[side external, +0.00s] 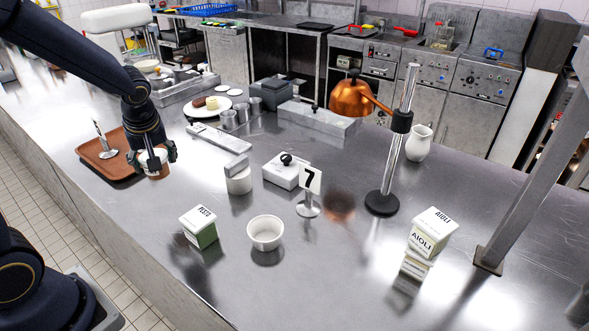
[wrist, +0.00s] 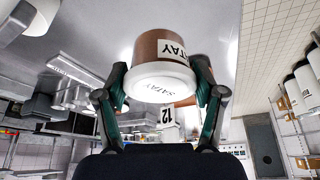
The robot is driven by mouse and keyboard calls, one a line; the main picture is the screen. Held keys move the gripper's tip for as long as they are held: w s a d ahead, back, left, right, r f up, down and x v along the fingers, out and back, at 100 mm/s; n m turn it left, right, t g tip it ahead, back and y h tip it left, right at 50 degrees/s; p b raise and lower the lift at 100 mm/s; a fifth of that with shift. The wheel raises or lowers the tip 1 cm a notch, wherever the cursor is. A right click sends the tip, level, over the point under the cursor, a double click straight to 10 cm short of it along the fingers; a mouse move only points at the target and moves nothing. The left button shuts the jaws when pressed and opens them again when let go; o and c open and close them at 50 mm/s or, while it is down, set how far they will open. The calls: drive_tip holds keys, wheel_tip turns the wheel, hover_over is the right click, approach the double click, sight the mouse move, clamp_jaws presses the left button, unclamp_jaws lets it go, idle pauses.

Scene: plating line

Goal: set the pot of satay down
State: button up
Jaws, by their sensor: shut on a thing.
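The pot of satay (side external: 158,171) has a brown body and a white lid. My gripper (side external: 152,157) is shut on it, a finger on either side. In the side view the pot is over or beside the right end of a brown tray (side external: 86,151); I cannot tell whether its base touches anything. In the wrist view the pot (wrist: 165,48) fills the space between my fingers (wrist: 160,80), with SATAY on its lid and side label. A number stand (side external: 101,139) is on the tray; a card reading 12 shows in the wrist view (wrist: 167,117).
A pesto box (side external: 199,227), white bowl (side external: 265,234), number 7 stand (side external: 309,191), heat lamp (side external: 385,200) and aioli boxes (side external: 430,232) are farther right. The counter's front edge is near.

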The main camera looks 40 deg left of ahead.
drive_tip(key=s+d+r+n+g+h, duration=0.1)
drive_tip(key=s+d+n+g, duration=0.2)
drive_tip(key=s+n, duration=0.5)
drive_tip(key=s+d+r+n+g, duration=0.1)
drive_tip(key=s+d+n+g, duration=0.1)
drive_tip(key=s+n, duration=0.55)
drive_tip(key=shift+m, duration=0.95)
drive_tip(key=w+a+f, duration=0.1)
drive_tip(key=w+f, duration=0.2)
drive_tip(key=w+a+f, duration=0.1)
drive_tip(key=w+f, duration=0.2)
drive_tip(key=w, duration=0.1)
drive_tip(key=w+a+f, duration=0.2)
drive_tip(key=w+f, duration=0.1)
drive_tip(key=w, duration=0.1)
drive_tip(key=shift+w+a, duration=0.1)
drive_tip(key=shift+w, duration=0.05)
drive_tip(key=shift+w+a+f, duration=0.1)
drive_tip(key=shift+w+f, duration=0.1)
drive_tip(key=shift+f, duration=0.1)
drive_tip(key=shift+w+f, duration=0.15)
drive_tip(key=shift+f, duration=1.55)
drive_tip(key=o, duration=1.2)
drive_tip(key=shift+f, duration=0.1)
